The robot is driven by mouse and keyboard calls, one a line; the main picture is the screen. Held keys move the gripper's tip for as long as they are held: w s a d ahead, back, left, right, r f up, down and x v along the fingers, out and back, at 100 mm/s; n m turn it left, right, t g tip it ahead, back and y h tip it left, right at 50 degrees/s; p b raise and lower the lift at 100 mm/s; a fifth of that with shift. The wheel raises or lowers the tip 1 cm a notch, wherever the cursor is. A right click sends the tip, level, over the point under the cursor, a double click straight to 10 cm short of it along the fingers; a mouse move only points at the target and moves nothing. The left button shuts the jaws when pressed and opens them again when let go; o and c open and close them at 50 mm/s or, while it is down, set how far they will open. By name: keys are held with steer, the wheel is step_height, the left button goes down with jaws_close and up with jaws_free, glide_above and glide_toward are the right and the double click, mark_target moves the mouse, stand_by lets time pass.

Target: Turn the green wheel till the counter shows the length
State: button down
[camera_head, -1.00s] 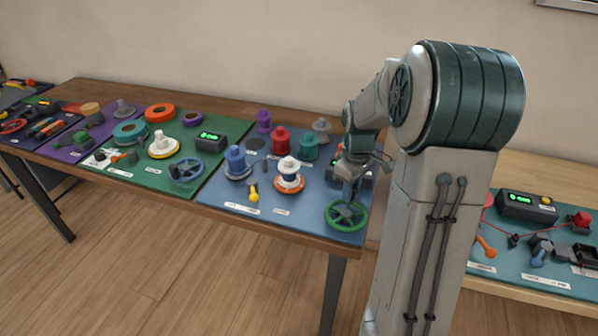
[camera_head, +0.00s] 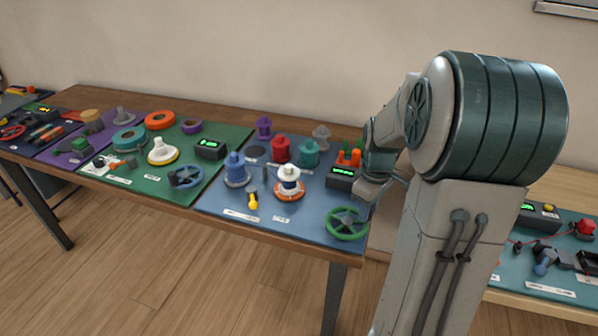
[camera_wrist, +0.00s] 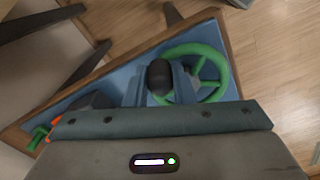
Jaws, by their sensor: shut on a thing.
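The green wheel (camera_head: 346,223) lies near the front right corner of the blue mat. It shows large in the wrist view, with its rim (camera_wrist: 225,68) and spokes to the right of my fingers. My gripper (camera_wrist: 160,80) is shut on the dark knob (camera_wrist: 159,74) at the wheel's edge. In the head view my gripper (camera_head: 364,208) is at the wheel's right side, partly hidden by my arm. The counter (camera_head: 341,178), a black box with lit green digits, stands just behind the wheel. Its digits are too small to read.
On the blue mat (camera_head: 315,222) stand blue, red and teal spools (camera_head: 309,153), a white spool on an orange base (camera_head: 289,184) and orange pegs (camera_head: 348,157). A blue wheel (camera_head: 186,177) lies on the green mat. The table's front edge is close to the green wheel.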

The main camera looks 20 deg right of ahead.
mark_target(364, 231)
steer(key=shift+s+a, duration=0.3)
steer(key=shift+s, duration=0.55)
steer(key=d+b, duration=0.1)
steer(key=b, duration=1.6)
steer(key=shift+w+f, duration=0.1)
steer(key=shift+f, duration=0.3)
steer(key=shift+a+r+b, duration=0.35)
steer(key=shift+a+b, duration=0.1)
steer(key=shift+b, duration=0.7)
steer(key=shift+s+a+b, duration=0.35)
steer(key=shift+s+b, duration=0.15)
steer(key=shift+b, duration=0.05)
steer(key=shift+s+a, duration=0.3)
steer(key=shift+a, duration=0.05)
